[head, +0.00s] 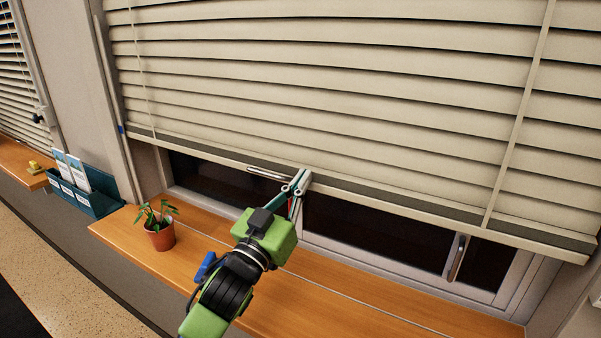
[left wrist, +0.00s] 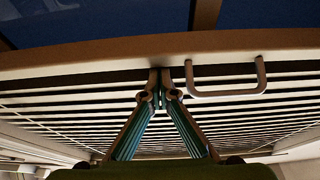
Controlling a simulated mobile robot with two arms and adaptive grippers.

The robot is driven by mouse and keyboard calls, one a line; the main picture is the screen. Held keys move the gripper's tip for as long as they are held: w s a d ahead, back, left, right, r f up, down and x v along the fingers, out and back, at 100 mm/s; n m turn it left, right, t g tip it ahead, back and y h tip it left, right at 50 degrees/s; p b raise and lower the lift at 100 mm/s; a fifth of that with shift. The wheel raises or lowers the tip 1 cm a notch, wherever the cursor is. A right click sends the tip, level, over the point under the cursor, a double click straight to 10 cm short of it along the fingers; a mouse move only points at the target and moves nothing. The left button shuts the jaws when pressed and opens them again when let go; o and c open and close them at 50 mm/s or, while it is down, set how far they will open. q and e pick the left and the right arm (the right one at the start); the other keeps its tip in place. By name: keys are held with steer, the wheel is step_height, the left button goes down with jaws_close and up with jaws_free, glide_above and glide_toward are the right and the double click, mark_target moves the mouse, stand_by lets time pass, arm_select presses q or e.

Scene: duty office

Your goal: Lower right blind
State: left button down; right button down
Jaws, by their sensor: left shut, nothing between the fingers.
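The right blind (head: 330,90) is a wide beige slatted blind hanging over the window, its bottom rail (head: 420,206) above the sill with a strip of dark glass showing below. A U-shaped handle (head: 268,173) sits on the rail; it also shows in the left wrist view (left wrist: 226,92). My left gripper (head: 300,178) is shut and empty at the bottom rail, just right of the handle in the head view. In the left wrist view its closed fingertips (left wrist: 160,82) are beside the handle, not around it. I cannot tell whether they touch the rail. My right gripper is out of view.
A wooden sill (head: 350,295) runs below, with a potted plant (head: 160,236) left of my arm. A teal leaflet holder (head: 97,203) stands further left. Another blind (head: 15,80) is at the left edge. A window handle (head: 457,258) shows at right.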

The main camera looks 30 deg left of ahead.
arm_select(q)
steer(key=shift+f, duration=0.25)
step_height(320, 180, down, 13)
steer(key=b, duration=0.8)
steer(key=shift+b, duration=0.3)
steer(key=shift+r, duration=0.2)
